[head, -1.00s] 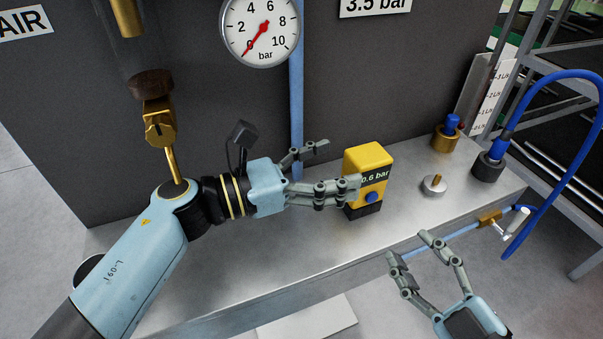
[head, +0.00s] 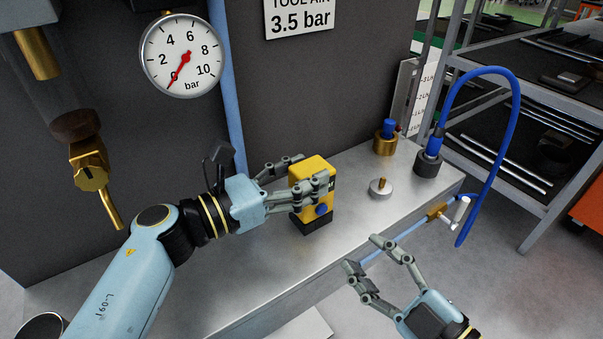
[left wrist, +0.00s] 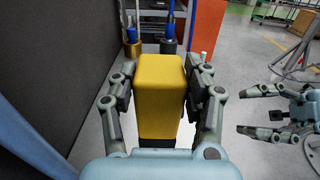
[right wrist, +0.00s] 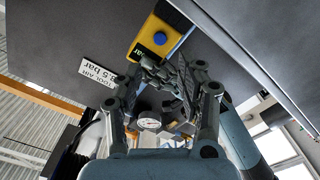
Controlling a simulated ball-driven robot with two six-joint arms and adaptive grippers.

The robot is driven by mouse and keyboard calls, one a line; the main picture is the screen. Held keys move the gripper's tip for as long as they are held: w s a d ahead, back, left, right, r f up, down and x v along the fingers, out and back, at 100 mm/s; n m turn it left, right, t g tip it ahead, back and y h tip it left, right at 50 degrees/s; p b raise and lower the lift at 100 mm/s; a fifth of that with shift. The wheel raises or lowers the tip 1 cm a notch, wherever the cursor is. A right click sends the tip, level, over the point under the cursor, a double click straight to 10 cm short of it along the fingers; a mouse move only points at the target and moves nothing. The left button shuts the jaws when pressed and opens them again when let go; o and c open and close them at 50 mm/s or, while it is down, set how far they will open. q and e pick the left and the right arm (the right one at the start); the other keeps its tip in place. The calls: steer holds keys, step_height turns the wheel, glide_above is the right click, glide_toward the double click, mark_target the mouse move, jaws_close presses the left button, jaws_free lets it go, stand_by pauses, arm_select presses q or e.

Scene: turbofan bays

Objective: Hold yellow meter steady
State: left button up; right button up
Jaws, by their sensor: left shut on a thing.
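The yellow meter (head: 313,168) stands upright on the grey metal ledge, with a dark base and a blue button on its front. My left gripper (head: 308,172) is shut on it from the left, one finger on each side. A finger covers most of the meter's display. In the left wrist view the meter (left wrist: 160,85) sits between both fingers. My right gripper (head: 364,262) is open and empty in front of the ledge, apart from the meter. The right wrist view shows the meter (right wrist: 156,40) beyond its fingers.
A round pressure gauge (head: 182,55) with its needle near 0 is on the dark panel. A metal knob (head: 380,188), a brass fitting (head: 385,140) and a blue hose (head: 500,75) are right of the meter. The ledge (head: 345,220) is clear around the meter's front.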

arm_select(q)
steer(key=c, duration=0.4)
steer(key=shift+c, duration=0.3)
arm_select(e)
jaws_close()
stand_by(0.7)
